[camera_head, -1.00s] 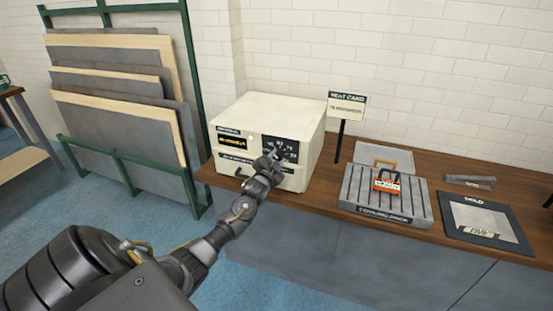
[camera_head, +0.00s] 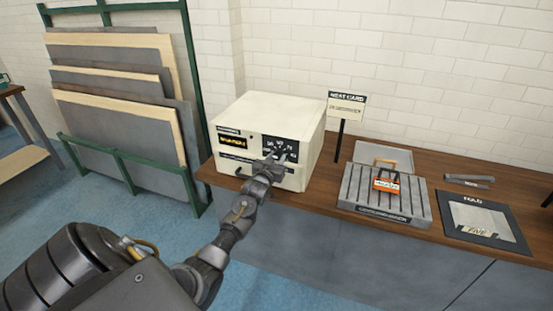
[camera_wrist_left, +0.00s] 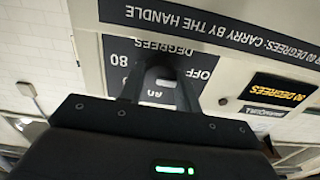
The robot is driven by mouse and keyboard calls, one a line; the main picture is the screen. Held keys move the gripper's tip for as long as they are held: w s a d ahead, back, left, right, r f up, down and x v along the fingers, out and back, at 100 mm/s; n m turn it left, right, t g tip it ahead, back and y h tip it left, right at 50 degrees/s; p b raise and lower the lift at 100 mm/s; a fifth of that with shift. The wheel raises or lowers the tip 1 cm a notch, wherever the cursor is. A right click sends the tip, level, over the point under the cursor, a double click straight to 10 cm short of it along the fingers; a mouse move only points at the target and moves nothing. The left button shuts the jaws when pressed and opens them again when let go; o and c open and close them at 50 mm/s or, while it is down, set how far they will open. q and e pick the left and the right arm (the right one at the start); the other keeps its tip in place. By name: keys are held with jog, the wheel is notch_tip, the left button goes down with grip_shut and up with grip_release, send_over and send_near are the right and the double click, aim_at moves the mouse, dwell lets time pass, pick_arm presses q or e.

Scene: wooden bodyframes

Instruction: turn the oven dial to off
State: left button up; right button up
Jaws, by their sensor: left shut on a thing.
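The white oven (camera_head: 266,108) stands on the wooden counter. Its dark dial panel (camera_head: 286,144) is on the right of its front. My left gripper (camera_head: 278,160) is at this panel and hides most of the dial in the head view. In the left wrist view, where the lettering is upside down, the gripper (camera_wrist_left: 160,88) has its fingers on both sides of the dial (camera_wrist_left: 159,77) and is shut on it. OFF (camera_wrist_left: 200,70) is printed right of the fingers and 80 (camera_wrist_left: 120,59) left of them. The dial's exact setting is hard to tell. My right gripper is out of view.
A lit yellow display (camera_head: 233,142) is left of the dial panel. The heat card sign (camera_head: 346,105) stands right of the oven. Further right are a ribbed grey cooling rack (camera_head: 357,198) with an orange-handled item and a dark mat (camera_head: 459,232). Leaning boards (camera_head: 120,110) stand left.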

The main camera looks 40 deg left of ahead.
pick_arm(q)
jog(key=shift+n, duration=0.3)
dwell(0.4)
jog(key=o, duration=1)
jog(key=shift+s, duration=0.1)
jog(key=shift+b+v, duration=1)
jog(key=shift+v, duration=4.3)
jog(key=shift+d, duration=0.1)
